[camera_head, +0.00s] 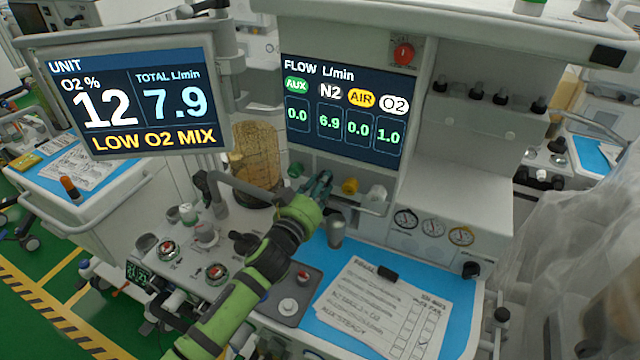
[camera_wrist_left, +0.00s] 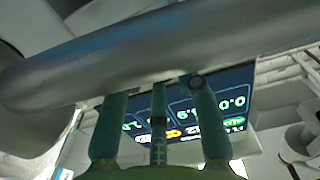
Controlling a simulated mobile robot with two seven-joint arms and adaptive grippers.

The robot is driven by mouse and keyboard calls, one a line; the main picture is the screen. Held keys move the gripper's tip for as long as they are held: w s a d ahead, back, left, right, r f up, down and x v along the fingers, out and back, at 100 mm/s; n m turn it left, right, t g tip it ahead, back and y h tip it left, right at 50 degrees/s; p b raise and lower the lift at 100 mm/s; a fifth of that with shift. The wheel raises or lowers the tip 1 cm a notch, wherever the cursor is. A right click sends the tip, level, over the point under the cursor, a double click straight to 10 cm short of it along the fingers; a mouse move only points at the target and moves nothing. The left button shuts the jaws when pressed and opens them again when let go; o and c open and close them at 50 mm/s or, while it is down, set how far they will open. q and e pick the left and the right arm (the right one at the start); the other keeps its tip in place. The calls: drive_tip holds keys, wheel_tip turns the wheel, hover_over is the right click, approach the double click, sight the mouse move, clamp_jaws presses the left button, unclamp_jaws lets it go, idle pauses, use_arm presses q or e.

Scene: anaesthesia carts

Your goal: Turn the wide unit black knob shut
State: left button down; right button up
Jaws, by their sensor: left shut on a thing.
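The wide unit's flow screen (camera_head: 345,110) reads AUX 0.0, N2 6.9, AIR 0.0 and O2 1.0. Below it stand a green knob (camera_head: 295,169), a yellow knob (camera_head: 349,186) and a white knob (camera_head: 377,194). My left gripper (camera_head: 321,184) is between the green and yellow knobs, below the N2 column, shut on the black knob, which its fingers hide. In the left wrist view the fingers (camera_wrist_left: 160,115) reach up to a grey bar (camera_wrist_left: 150,60) that covers their tips; the knob does not show there. My right gripper is not in view.
The unit screen (camera_head: 135,95) reads O2 12 %, total 7.9 and LOW O2 MIX. A grey rail (camera_head: 372,208) runs in front of the knobs. A brown canister (camera_head: 257,160) stands left of the gripper. Papers (camera_head: 385,310) lie on the blue worktop below.

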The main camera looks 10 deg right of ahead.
use_arm(q)
drive_tip(key=shift+w+r, duration=0.1)
drive_tip(key=shift+r, duration=0.2)
drive_tip(key=shift+m, duration=0.5)
drive_tip(key=shift+d+r+m, duration=0.1)
drive_tip(key=shift+m, duration=1.4)
drive_tip(key=shift+r+m, duration=0.1)
drive_tip(key=shift+m, duration=1.4)
drive_tip(key=c, duration=0.9)
unclamp_jaws()
drive_tip(key=shift+f, duration=0.15)
drive_tip(key=shift+f, duration=0.2)
